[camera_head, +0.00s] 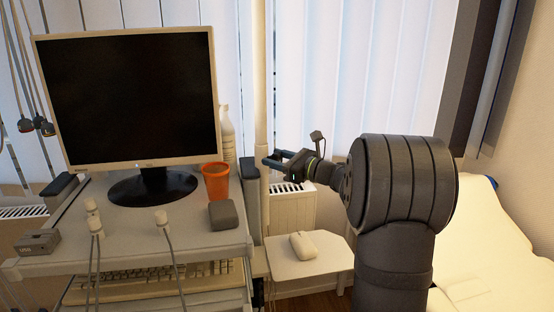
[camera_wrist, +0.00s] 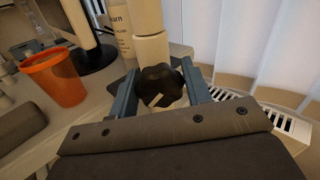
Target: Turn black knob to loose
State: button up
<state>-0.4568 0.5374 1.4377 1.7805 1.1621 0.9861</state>
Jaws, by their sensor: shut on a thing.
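The black knob (camera_wrist: 158,80) sits on a cream upright pole (camera_wrist: 149,42) in the wrist view. It has a lobed rim and a pale mark on its face. My gripper (camera_wrist: 158,88) has one blue-grey finger on each side of the knob and is shut on it. In the head view, my gripper (camera_head: 272,158) reaches left to the pole (camera_head: 260,75), right of the monitor. The knob cannot be made out clearly there. The lower part of the knob's surroundings is hidden by the gripper body in the wrist view.
An orange cup (camera_head: 215,182) and a dark grey box (camera_head: 223,215) stand on the cart left of the pole. A white bottle (camera_head: 227,135) stands behind. A monitor (camera_head: 130,95) fills the left. A mouse (camera_head: 302,245) lies on a small side shelf (camera_head: 325,262). A radiator (camera_head: 300,205) is behind.

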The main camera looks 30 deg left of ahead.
jog(key=o, duration=1)
jog(key=shift+c, duration=0.2)
jog(key=shift+d, duration=0.1)
jog(key=d, duration=1.7)
jog(key=shift+d+f, duration=0.15)
